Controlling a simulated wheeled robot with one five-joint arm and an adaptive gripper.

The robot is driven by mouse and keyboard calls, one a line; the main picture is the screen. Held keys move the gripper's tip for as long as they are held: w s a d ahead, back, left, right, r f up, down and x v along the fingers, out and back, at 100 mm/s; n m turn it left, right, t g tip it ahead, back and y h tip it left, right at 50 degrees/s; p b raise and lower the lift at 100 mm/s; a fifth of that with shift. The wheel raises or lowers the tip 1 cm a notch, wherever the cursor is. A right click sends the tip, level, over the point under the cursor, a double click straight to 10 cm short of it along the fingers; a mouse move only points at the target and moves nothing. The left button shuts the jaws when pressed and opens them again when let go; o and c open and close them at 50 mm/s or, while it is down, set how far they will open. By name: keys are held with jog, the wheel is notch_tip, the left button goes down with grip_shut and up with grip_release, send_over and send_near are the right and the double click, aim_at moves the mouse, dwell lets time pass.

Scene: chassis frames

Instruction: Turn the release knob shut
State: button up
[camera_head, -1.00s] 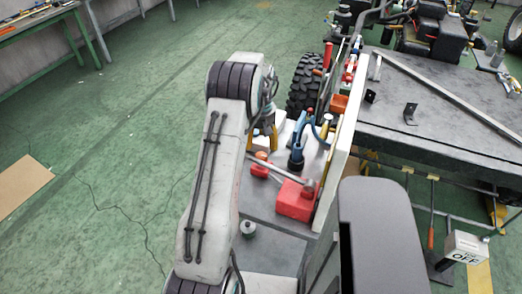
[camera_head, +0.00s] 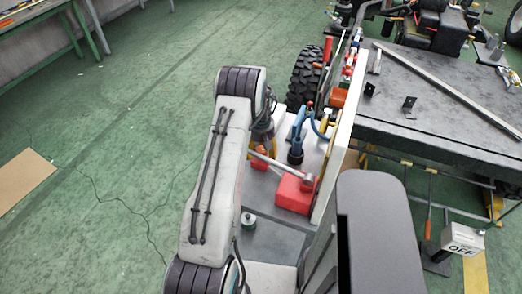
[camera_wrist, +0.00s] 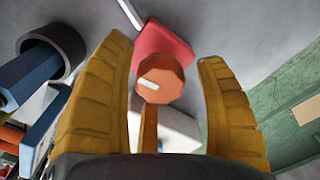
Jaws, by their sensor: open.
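The release knob (camera_wrist: 159,78) shows in the wrist view as an orange, many-sided cap with a short white mark on its face. My gripper (camera_wrist: 167,65) is open, with one ochre padded finger on each side of the knob. Clear gaps show between the knob and both fingers. Another ochre piece stands below the knob, between the fingers. In the head view my arm hides most of the gripper, and a small orange part (camera_head: 259,161) shows beside the wrist; I cannot tell whether it is the knob.
A red block (camera_head: 294,194) with a grey rod lies close by; the block also shows behind the knob in the wrist view (camera_wrist: 165,42). A blue post (camera_head: 296,150) and an upright pale panel (camera_head: 337,150) stand to the right. Green floor (camera_head: 120,150) is open at left.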

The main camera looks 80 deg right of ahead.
aim_at(261, 149)
jog(key=shift+c, duration=0.2)
jog(key=c, duration=1.2)
jog(key=shift+f+m+b, duration=0.15)
jog(key=shift+m+b, duration=0.25)
jog(key=shift+b, duration=0.15)
jog(key=shift+o, duration=0.2)
jog(key=shift+m, duration=0.4)
jog(key=o, duration=1.2)
jog(key=shift+r, duration=0.2)
notch_tip(261, 149, up, 12)
